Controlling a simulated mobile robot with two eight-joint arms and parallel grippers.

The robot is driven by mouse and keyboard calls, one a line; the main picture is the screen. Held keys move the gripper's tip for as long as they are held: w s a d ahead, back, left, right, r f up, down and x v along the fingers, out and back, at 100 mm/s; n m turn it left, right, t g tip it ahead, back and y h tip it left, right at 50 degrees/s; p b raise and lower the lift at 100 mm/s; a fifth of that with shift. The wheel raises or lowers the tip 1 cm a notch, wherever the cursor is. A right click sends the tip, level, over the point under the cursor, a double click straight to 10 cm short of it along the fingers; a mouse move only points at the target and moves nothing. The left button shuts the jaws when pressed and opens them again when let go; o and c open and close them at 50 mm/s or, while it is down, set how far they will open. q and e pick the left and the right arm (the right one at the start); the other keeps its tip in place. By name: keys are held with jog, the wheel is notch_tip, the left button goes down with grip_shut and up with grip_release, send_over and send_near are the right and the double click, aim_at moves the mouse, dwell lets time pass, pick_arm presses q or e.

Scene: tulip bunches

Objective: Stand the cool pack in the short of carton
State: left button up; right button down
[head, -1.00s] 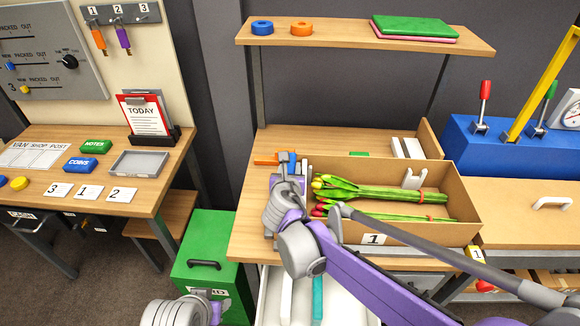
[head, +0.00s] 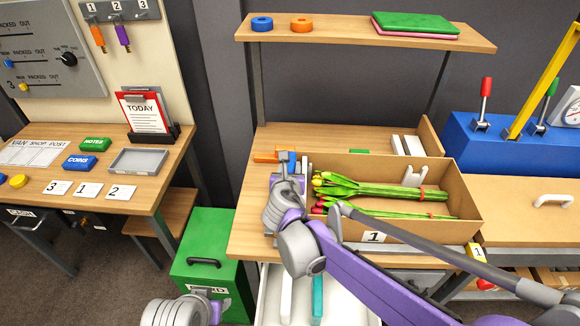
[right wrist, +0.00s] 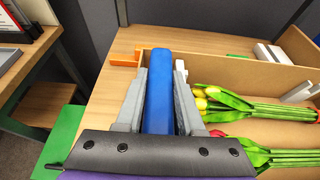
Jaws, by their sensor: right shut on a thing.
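The open carton (head: 466,193), labelled 1, stands on the wooden bench. Two tulip bunches with red bands lie in it, the upper bunch (head: 380,191) and the lower bunch (head: 400,213). My right gripper (head: 288,160) is at the carton's left end. In the right wrist view it is shut on a long blue cool pack (right wrist: 159,85), left of the tulip heads. The pack's lower part is hidden, so I cannot tell whether it touches the carton floor. Part of my left arm shows at the bottom left; its fingers are not clear.
An orange item (head: 268,156) lies behind my right gripper. White blocks (head: 408,146) stand behind the carton. Below the bench, an open drawer (head: 345,308) holds a white and a teal slab (head: 318,298). A green bin (head: 212,240) stands left. A shelf (head: 350,35) hangs above.

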jog(key=shift+f+b, duration=1.4)
jog(key=shift+f, duration=0.75)
jog(key=shift+r, duration=0.15)
jog(key=shift+c, duration=2.2)
grip_release()
jog(key=v, duration=1.1)
jog(key=shift+w, duration=0.1)
